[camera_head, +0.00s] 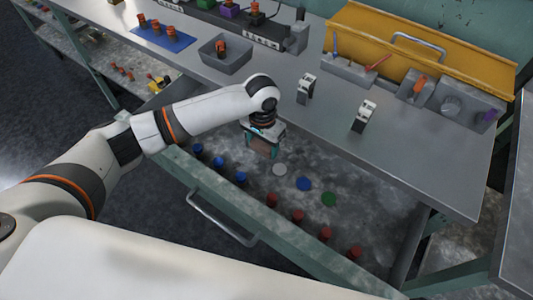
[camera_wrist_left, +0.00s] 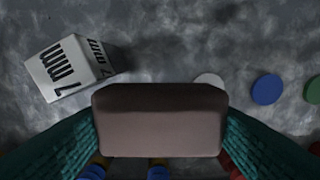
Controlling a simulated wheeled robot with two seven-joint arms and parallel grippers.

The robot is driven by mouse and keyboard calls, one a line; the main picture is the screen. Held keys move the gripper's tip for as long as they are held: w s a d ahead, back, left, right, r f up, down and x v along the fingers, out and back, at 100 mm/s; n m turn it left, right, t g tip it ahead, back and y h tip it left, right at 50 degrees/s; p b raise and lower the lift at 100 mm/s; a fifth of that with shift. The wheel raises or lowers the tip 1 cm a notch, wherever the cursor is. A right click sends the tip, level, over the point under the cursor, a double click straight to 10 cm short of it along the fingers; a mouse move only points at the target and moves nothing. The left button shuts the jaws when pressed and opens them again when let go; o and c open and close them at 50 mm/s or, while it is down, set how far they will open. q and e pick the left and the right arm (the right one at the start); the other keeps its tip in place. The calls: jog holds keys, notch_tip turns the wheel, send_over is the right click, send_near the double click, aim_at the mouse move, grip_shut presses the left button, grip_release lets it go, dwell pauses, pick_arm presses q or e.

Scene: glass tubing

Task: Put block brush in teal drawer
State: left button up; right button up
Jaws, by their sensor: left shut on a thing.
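My left gripper (camera_head: 263,150) hangs over the open teal drawer (camera_head: 320,172) in the head view, pointing down. It is shut on a brown block, the block brush (camera_head: 262,148). In the left wrist view the block brush (camera_wrist_left: 160,120) sits between the two teal fingers (camera_wrist_left: 160,135), with the grey drawer floor behind it. Its underside is hidden, and I cannot tell how high it is above the floor. The drawer has a teal frame and a metal bar handle (camera_head: 222,220). My right gripper is not in view.
The drawer holds several blue and red capped pieces along its front, plus white (camera_head: 279,169), blue (camera_head: 304,184) and green (camera_head: 329,199) discs. A white cube marked 7 mm (camera_wrist_left: 65,68) shows in the left wrist view. The grey worktop (camera_head: 400,165) overhangs behind.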

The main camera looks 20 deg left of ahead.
aim_at(263, 161)
pick_arm(q)
jog(key=shift+f, duration=2.55)
jog(key=o, duration=0.9)
jog(key=shift+s, duration=0.15)
notch_tip(263, 161, up, 13)
jog(key=shift+f, duration=0.2)
